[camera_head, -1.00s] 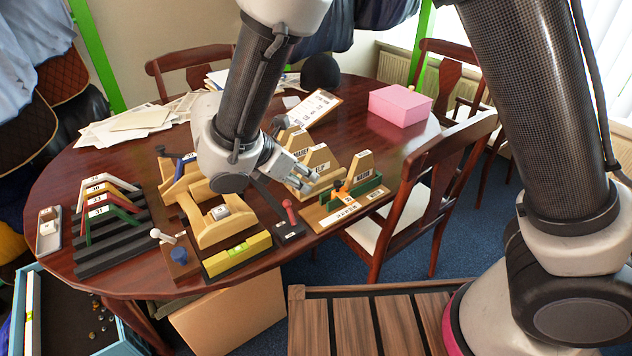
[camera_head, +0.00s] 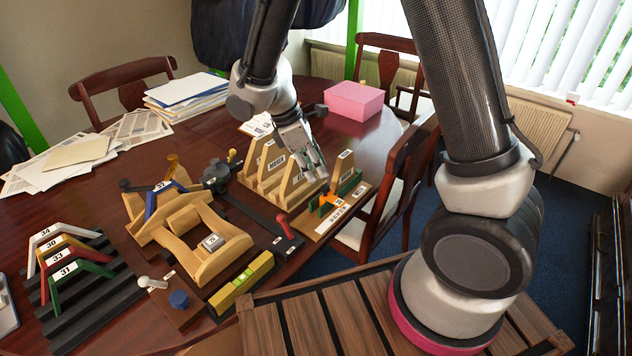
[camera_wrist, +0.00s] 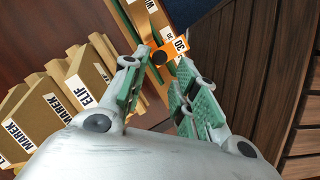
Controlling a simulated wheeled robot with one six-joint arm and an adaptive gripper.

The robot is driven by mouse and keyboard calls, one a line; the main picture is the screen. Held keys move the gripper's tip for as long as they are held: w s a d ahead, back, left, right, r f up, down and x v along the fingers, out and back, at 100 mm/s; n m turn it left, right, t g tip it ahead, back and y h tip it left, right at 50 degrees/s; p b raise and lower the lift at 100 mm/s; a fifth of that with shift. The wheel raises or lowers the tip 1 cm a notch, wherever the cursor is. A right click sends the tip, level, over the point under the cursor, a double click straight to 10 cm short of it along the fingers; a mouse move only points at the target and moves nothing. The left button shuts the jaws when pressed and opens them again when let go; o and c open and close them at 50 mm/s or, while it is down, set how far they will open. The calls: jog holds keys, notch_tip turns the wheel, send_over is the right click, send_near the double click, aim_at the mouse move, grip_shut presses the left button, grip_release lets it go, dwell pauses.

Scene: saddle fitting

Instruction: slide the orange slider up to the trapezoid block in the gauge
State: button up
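The orange slider (camera_head: 336,204) sits in the gauge (camera_head: 313,228), a wooden board with green rails at the right edge of the table. The tan trapezoid block (camera_head: 343,169) stands in the gauge on the far side of the slider. I cannot tell the gap between them. My gripper (camera_head: 317,172) is above the gauge, pointing down, with its fingers apart and empty. In the wrist view the slider (camera_wrist: 172,50), with a dark round knob and a number label, shows just beyond and between my open fingertips (camera_wrist: 162,63). My fingers partly hide the gauge.
Tan labelled blocks (camera_head: 268,165) stand close left of the gauge. A red-handled tool (camera_head: 283,225), a yellow level (camera_head: 240,283) and a wooden saddle stand (camera_head: 215,245) lie further left. A pink box (camera_head: 353,100) is behind. A chair (camera_head: 400,160) stands close on the right.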

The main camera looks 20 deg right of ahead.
aim_at(325, 186)
jog(key=x, duration=0.6)
grip_shut()
